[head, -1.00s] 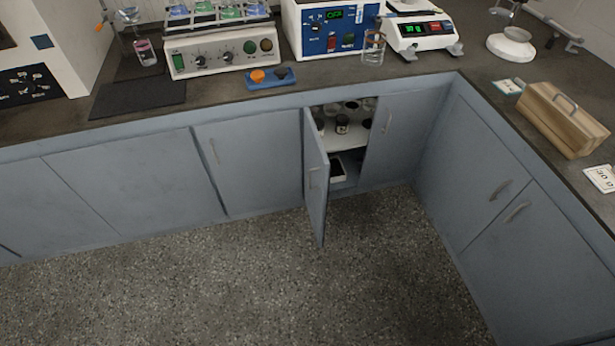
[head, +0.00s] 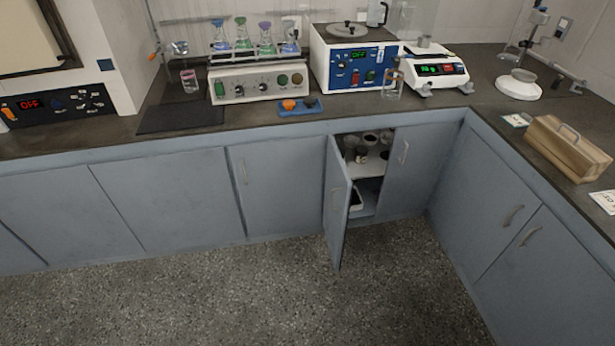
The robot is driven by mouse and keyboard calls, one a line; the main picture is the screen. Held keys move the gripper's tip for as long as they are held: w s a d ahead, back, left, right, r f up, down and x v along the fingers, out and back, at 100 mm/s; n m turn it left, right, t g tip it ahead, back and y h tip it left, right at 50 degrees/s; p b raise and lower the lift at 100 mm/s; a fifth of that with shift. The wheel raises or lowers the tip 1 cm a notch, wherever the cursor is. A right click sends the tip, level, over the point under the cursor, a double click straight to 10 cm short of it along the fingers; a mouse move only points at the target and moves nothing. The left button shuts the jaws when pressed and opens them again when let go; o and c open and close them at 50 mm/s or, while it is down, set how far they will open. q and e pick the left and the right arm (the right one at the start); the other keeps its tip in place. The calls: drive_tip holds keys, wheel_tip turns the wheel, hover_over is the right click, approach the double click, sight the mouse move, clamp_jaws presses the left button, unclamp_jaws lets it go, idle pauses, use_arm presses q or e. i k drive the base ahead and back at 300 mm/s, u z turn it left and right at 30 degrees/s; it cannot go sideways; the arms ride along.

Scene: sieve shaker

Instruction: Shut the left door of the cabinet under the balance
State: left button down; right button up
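The cabinet's left door (head: 337,205) stands open, swung out toward me, with a vertical handle on its face. Its hinge side is at the left of the opening. The right door (head: 408,172) of the cabinet looks shut. Through the gap I see a white shelf (head: 368,165) with several jars and a dark-topped item on the level below. The balance (head: 434,68), white with a green display, stands on the counter above, slightly right of the opening. Neither of my grippers shows in the head view.
The speckled floor (head: 250,300) before the cabinets is clear. Cabinets (head: 510,220) turn the corner at right.

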sight(338, 183)
drive_tip(key=z, duration=0.05)
drive_tip(key=i, duration=1)
drive_tip(key=z, duration=0.85)
